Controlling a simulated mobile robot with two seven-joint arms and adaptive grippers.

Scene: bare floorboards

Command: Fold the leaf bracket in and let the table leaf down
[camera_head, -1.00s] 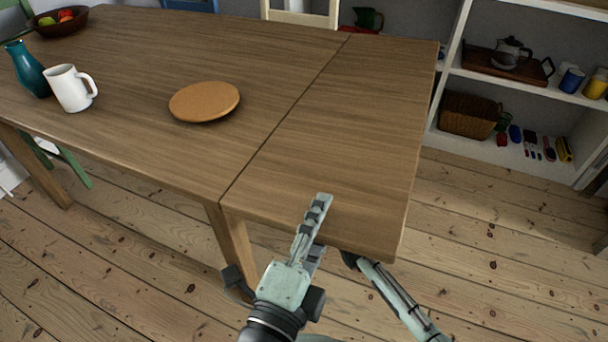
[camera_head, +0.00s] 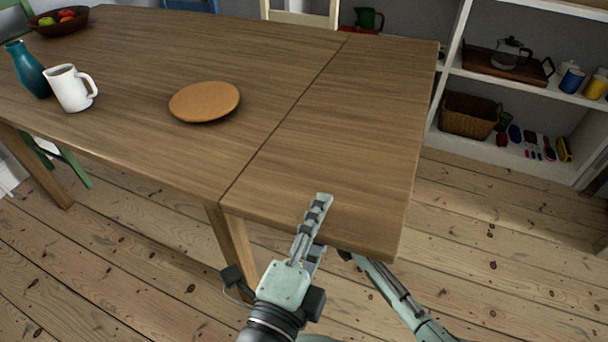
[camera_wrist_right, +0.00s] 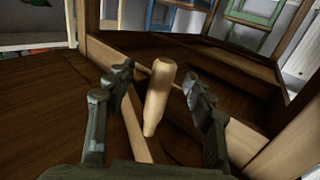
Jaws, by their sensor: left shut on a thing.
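The table leaf (camera_head: 345,130) is level with the wooden table top (camera_head: 180,55), with a thin seam between them. My left gripper (camera_head: 317,222) is shut on the leaf's front edge, one finger on top and the other below. My right arm reaches under the leaf's front right corner, and its gripper is hidden there in the head view. In the right wrist view my right gripper (camera_wrist_right: 158,88) is open, its fingers apart on either side of a pale wooden peg (camera_wrist_right: 160,95). A pale wooden bar, perhaps the leaf bracket (camera_wrist_right: 133,128), runs beside the peg under the table.
An orange-brown round board (camera_head: 204,101), a white mug (camera_head: 70,88), a teal vase (camera_head: 27,70) and a fruit bowl (camera_head: 60,22) stand on the fixed top. The leaf's upper surface is bare. A white shelf unit (camera_head: 530,95) stands at the right, with clear floor before it.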

